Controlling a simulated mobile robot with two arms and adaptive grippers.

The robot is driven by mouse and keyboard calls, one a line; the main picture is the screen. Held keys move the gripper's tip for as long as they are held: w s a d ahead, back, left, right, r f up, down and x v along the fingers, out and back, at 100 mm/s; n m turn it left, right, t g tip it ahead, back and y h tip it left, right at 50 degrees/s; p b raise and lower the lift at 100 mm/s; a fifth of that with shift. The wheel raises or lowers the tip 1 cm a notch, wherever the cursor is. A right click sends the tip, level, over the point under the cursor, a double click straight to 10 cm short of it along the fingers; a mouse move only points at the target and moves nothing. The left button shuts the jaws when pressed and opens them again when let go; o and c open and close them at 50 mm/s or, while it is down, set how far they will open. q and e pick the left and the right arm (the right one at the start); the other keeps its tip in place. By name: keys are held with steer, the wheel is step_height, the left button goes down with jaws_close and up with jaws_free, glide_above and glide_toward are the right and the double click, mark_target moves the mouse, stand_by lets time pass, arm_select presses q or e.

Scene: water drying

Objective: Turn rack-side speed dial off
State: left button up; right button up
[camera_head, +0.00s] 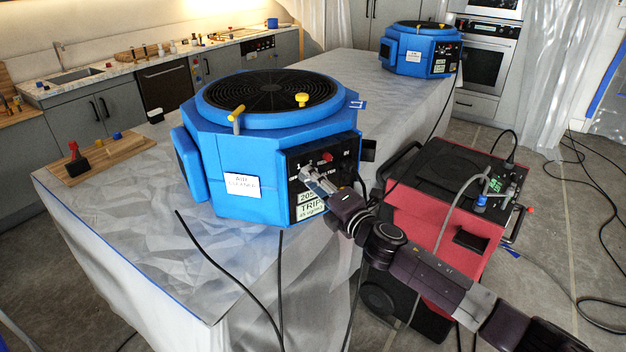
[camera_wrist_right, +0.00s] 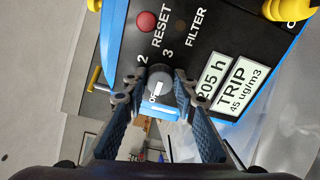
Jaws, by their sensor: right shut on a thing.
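A blue air scrubber (camera_head: 250,165) with a round black top grille stands on the covered counter. Its black control panel (camera_head: 325,160) faces the right arm. My right gripper (camera_head: 308,174) is at the panel's lower left, and its fingers cover the dial in the head view. In the right wrist view, the dark grey speed dial (camera_wrist_right: 159,80) sits between the fingertips of the right gripper (camera_wrist_right: 158,88), which is shut on it. The numbers 2 and 3 and part of an OFF mark show around the dial. My left gripper is out of view.
The panel also has a red reset button (camera_wrist_right: 146,22) and a TRIP label (camera_wrist_right: 236,86). A red machine (camera_head: 440,220) with cables stands right of the counter, close to my right arm. A second blue scrubber (camera_head: 425,50) stands at the far end. Black cables hang over the counter front.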

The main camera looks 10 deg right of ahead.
stand_by(0.4)
steer(key=o, duration=1.2)
steer(key=shift+c, duration=0.2)
steer(key=v, duration=1.2)
